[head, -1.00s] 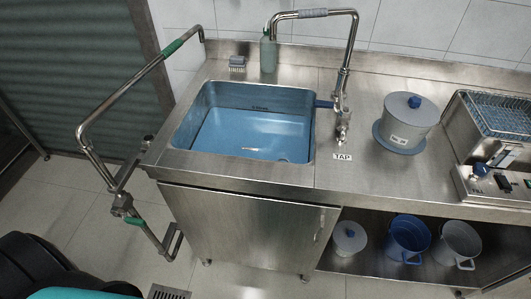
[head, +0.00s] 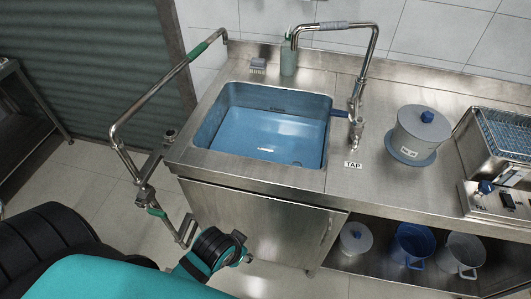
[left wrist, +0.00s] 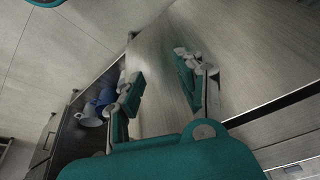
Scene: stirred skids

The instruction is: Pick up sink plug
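The blue sink basin (head: 240,125) is set in the steel counter in the head view. A small pale strip and a small dark round spot show on its floor. I cannot tell whether either is the sink plug, and no plug is clearly visible elsewhere. My left arm comes in from the lower left, in front of the cabinet and below the counter edge. In the left wrist view my left gripper (left wrist: 158,76) is open and empty, its fingers apart before a plain steel surface. My right gripper is in neither view.
A bent steel pipe with green grips (head: 150,95) stands left of the sink. A tap pipe (head: 368,60) rises at its right, with a lidded pot (head: 420,135) beyond. Buckets (head: 412,243) stand on the lower shelf. The front counter edge lies above my left arm.

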